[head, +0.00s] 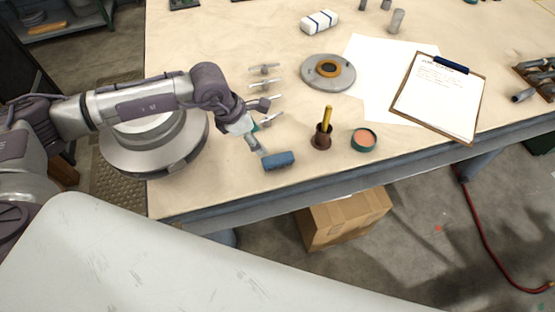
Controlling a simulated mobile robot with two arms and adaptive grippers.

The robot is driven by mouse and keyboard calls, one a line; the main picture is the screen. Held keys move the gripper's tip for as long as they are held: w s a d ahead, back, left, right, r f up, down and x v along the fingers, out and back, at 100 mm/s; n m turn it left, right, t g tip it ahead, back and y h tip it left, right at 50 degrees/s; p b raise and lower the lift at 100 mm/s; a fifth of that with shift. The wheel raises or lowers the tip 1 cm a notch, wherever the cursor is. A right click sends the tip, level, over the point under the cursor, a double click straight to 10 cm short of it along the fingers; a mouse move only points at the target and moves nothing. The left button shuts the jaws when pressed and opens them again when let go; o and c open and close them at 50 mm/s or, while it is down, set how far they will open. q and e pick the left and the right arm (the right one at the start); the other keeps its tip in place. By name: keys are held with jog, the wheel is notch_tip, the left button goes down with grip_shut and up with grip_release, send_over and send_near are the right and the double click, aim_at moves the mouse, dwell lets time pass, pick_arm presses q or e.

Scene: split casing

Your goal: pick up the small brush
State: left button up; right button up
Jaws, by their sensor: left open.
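A yellow handle, which looks like the small brush (327,115), stands upright in a small brown pot (321,138) near the table's front edge. Its lower end is hidden in the pot. My left gripper (261,143) is to the left of the pot, low over the table and apart from the yellow handle. It is open. A blue block-like piece (280,160) lies just beyond its fingertips; I cannot tell if they touch it. My right gripper is not in view.
A round tin with a pinkish top (364,139) stands right of the pot. A grey ring-shaped casing part (327,71) lies behind. Several small metal pieces (264,86) lie behind the gripper. A clipboard (438,95) lies to the right. The table's front edge (345,167) is close.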

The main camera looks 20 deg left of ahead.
aim_at(278, 159)
pick_arm(q)
jog(key=p+x, duration=0.1)
jog(key=x, duration=0.7)
jog(key=shift+d+p, duration=0.1)
jog(key=shift+p, duration=0.2)
jog(key=shift+w+d+f+p, duration=0.1)
jog(key=shift+d+f+p, duration=0.2)
jog(key=shift+f+p, duration=0.1)
jog(key=p+x, duration=0.1)
jog(key=x, duration=0.2)
jog(key=shift+w+d+f, duration=0.2)
jog(key=shift+d, duration=0.05)
jog(key=shift+w+d+f, duration=0.1)
jog(key=shift+d+f, duration=0.05)
jog(key=shift+f, duration=0.25)
jog(key=shift+f, duration=0.25)
grip_shut()
